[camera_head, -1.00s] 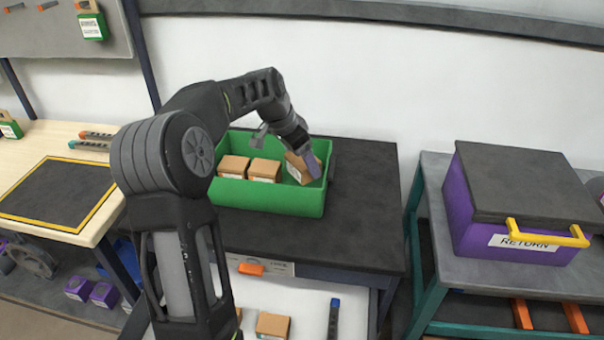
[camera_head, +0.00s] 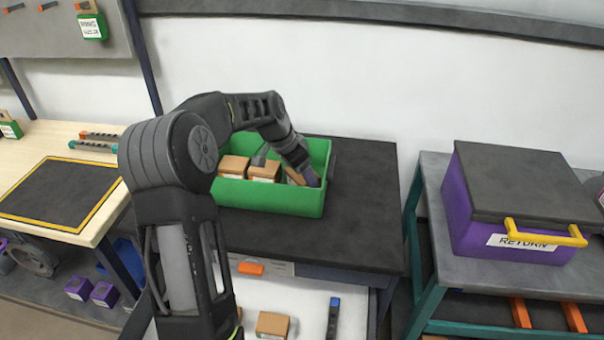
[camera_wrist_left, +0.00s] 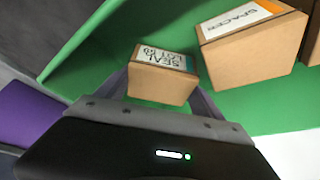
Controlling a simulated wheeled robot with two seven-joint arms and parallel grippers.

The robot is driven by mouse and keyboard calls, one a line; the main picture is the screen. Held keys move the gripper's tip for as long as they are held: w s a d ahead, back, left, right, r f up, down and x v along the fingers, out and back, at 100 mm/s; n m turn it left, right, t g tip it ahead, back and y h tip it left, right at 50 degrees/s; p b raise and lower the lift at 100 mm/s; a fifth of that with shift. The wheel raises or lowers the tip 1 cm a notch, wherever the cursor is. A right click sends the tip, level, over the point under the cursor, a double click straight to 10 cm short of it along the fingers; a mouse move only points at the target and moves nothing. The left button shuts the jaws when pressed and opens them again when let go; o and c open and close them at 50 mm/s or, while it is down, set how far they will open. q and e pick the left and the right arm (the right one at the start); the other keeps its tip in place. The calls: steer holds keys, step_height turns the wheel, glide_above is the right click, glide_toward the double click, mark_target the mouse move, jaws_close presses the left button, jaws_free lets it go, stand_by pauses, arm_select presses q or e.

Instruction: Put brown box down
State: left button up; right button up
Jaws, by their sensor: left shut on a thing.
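A brown box (camera_wrist_left: 162,78) with a white label reading "SEAL" sits between the fingers of my left gripper (camera_wrist_left: 160,85) in the left wrist view. In the head view the left gripper (camera_head: 306,178) reaches down into the right end of the green bin (camera_head: 265,199). It is shut on the brown box (camera_head: 295,176), which is mostly hidden by the gripper there. I cannot tell whether the box touches the bin floor. Two other brown boxes stand in the bin to its left, one (camera_head: 264,170) nearer the held box and one (camera_head: 233,166) farther left. My right gripper is not in view.
The bin stands on a dark table (camera_head: 365,215) with clear room to its right. A purple "RETURN" box (camera_head: 490,225) with a yellow handle stands on a cart at right. A wooden bench (camera_head: 50,145) with a black mat is at left. A white wall is behind.

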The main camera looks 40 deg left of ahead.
arm_select(q)
steer(key=shift+f, duration=0.15)
steer(key=o, duration=1.2)
steer(key=shift+c, duration=0.2)
steer(key=shift+r, duration=0.25)
steer(key=b+v, duration=0.1)
steer(key=v, duration=1.1)
steer(key=shift+f, duration=0.1)
